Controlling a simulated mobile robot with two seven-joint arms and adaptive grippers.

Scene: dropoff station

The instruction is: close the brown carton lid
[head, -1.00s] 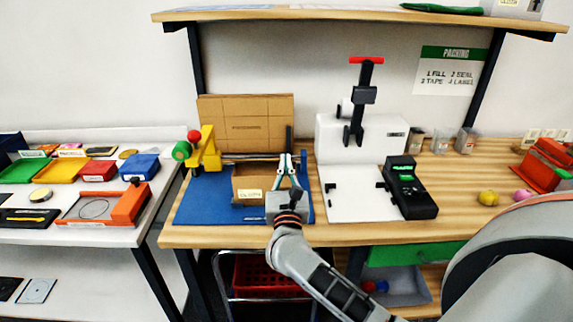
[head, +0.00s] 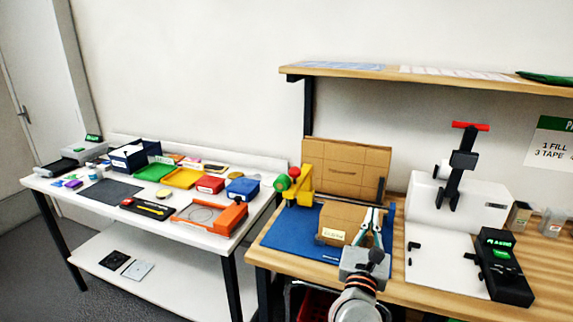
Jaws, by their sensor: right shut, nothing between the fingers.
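The brown carton (head: 345,217) sits on the blue mat (head: 287,236) on the wooden bench, with a pale label on its front. A flat brown surface shows across its top, so the lid looks down; its right side is partly hidden by my gripper. My right gripper (head: 372,217) is shut and empty, at the carton's right side, with its pale teal fingers pointing up and away. I cannot tell whether it touches the carton. My left gripper is not in view.
A yellow tape dispenser (head: 304,188) stands left of the carton, and upright brown cardboard (head: 345,167) stands behind. A white press (head: 455,210) and black device (head: 503,266) are to the right. A white side table (head: 100,196) holds trays at left. A shelf (head: 440,80) hangs above.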

